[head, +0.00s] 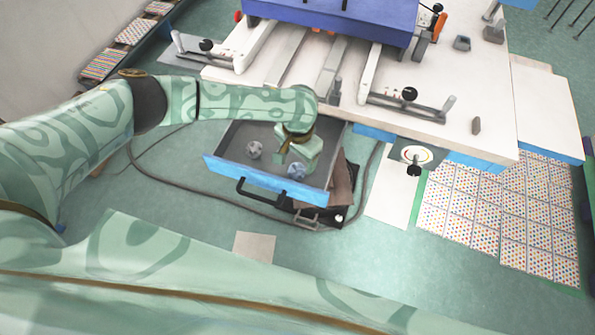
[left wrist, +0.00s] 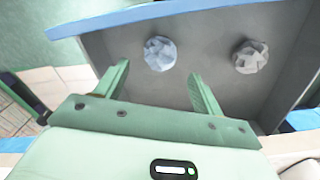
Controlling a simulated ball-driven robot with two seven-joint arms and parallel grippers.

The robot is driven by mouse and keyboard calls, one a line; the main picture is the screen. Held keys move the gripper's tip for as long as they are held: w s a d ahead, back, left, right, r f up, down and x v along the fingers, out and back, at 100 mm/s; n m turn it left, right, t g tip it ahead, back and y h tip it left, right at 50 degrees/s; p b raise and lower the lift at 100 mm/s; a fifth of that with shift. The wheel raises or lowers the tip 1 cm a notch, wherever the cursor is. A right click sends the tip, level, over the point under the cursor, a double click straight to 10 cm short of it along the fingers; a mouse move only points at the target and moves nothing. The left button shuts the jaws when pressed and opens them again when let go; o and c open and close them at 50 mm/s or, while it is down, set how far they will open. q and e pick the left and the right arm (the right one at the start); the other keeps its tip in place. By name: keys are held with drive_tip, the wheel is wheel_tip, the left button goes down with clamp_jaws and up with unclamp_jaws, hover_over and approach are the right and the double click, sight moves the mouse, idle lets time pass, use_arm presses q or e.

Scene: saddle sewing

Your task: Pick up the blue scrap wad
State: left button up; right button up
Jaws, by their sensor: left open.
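The blue scrap wad (head: 296,170) is a crumpled pale blue ball in the open drawer (head: 225,172), near its blue front panel. It also shows in the left wrist view (left wrist: 160,54), ahead of and between the fingers. A greyish wad (head: 254,150) lies in the same drawer, to the left in the head view; it is at the right in the left wrist view (left wrist: 250,57). My left gripper (head: 290,158) is over the drawer, open and empty, with its fingers (left wrist: 160,78) apart and the blue wad just beyond their tips. My right gripper is not in view.
The drawer's blue front (head: 250,180) has a dark handle (head: 262,193). The white worktable (head: 465,95) with clamps and a blue machine (head: 340,18) stands behind. A dark bin with brown material (head: 342,190) is right of the drawer. Dotted sheets (head: 500,215) lie at right.

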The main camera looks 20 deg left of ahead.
sight(297, 168)
use_arm(q)
drive_tip(key=f+b, duration=0.1)
drive_tip(key=f, duration=0.2)
drive_tip(key=f+b, duration=0.1)
drive_tip(key=f, duration=0.1)
drive_tip(key=shift+s+f+b, duration=0.2)
drive_tip(key=shift+s+b, duration=0.1)
drive_tip(key=shift+s, duration=0.05)
drive_tip(key=shift+r, duration=0.1)
drive_tip(key=c, duration=1.1)
